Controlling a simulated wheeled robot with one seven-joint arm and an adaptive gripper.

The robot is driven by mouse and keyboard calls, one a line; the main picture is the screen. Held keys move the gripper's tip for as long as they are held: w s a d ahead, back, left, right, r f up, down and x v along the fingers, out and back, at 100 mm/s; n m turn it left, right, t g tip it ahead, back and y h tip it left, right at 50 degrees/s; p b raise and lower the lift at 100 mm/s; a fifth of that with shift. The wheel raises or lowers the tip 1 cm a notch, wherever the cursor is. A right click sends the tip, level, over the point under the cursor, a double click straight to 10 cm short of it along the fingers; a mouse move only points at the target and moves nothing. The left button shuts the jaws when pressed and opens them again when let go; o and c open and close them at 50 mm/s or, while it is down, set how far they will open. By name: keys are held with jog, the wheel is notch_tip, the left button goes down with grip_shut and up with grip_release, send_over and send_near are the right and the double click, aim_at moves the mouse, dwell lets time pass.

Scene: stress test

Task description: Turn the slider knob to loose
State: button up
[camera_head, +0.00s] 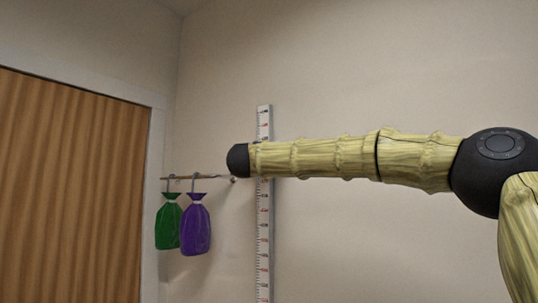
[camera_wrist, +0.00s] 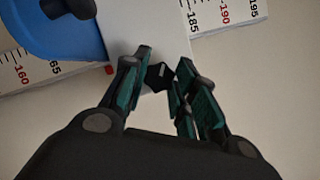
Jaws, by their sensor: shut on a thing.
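In the wrist view, a small black knob (camera_wrist: 159,77) with a light mark on its face sits at the end of a pale slider piece (camera_wrist: 150,28). My gripper (camera_wrist: 160,64) has its two teal fingers on either side of the knob, shut on it. The slider piece crosses a white measuring scale (camera_wrist: 228,12) with black and red numbers. In the head view, the tall scale (camera_head: 264,225) stands upright against the wall, partly behind my arm. The knob and my gripper's fingers cannot be made out there.
A blue part (camera_wrist: 60,32) with a black piece (camera_wrist: 70,8) on it adjoins the slider. A thin rod (camera_head: 205,178) carries a green bag (camera_head: 168,226) and a purple bag (camera_head: 195,228) left of the scale. A brown door (camera_head: 65,190) is at far left. The wall to the right is bare.

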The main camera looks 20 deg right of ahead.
jog(key=shift+r+n+g+y+p, duration=0.15)
jog(key=shift+n+g+y+p, duration=0.35)
jog(key=shift+n+p, duration=1.15)
jog(key=shift+r+n+g+y+p, duration=0.25)
jog(key=shift+n+y+p, duration=0.35)
jog(key=shift+n+p, duration=1.05)
jog(key=shift+f, duration=0.15)
jog(key=o, duration=1)
jog(key=shift+d, duration=0.1)
jog(key=shift+o, duration=0.2)
jog(key=shift+f, duration=0.1)
jog(key=v, duration=1.2)
jog(key=shift+d, duration=0.1)
